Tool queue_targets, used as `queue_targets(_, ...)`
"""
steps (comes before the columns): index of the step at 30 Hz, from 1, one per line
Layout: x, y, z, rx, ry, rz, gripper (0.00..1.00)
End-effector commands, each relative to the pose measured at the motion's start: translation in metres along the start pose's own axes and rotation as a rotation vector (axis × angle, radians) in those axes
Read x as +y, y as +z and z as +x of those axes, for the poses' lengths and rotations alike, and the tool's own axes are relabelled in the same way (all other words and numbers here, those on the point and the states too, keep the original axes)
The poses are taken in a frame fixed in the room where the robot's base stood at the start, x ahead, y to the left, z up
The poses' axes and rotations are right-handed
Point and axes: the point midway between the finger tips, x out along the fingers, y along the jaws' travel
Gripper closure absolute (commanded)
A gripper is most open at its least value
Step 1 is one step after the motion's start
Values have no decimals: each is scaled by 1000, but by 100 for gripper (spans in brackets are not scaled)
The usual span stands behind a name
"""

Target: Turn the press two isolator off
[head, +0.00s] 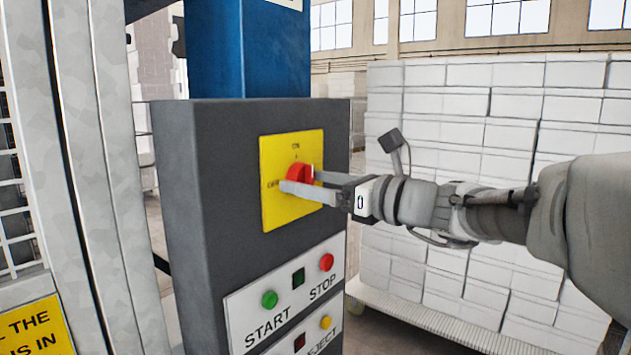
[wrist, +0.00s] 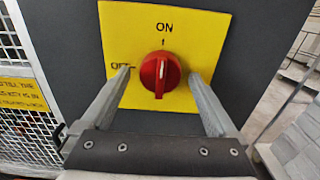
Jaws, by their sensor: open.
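The isolator is a red rotary knob (head: 299,174) on a yellow plate (head: 279,211) on the front of a dark grey control box (head: 210,190). In the wrist view the knob (wrist: 160,73) has its grip bar upright, in line with the ON mark at the top of the plate (wrist: 200,30). The OFF mark is at the left, partly covered by a finger. My gripper (head: 298,182) is open, with one finger on each side of the knob; it also shows in the wrist view (wrist: 158,78). I cannot tell whether either finger touches the knob.
Below the plate is a white panel with a green START button (head: 269,299) and a red STOP button (head: 326,262). A yellow button (head: 326,322) sits lower. A mesh guard (head: 18,200) stands at the left. Stacked white blocks (head: 470,110) stand behind my arm.

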Motion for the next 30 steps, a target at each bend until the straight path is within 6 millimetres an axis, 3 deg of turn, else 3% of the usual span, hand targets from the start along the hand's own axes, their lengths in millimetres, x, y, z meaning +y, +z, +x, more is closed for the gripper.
queue_targets(3, 0, 0, 0, 0, 0, 0, 9)
queue_targets(17, 0, 0, -1, 1, 0, 0, 91)
queue_targets(30, 0, -5, -1, 0, -1, -108, 91)
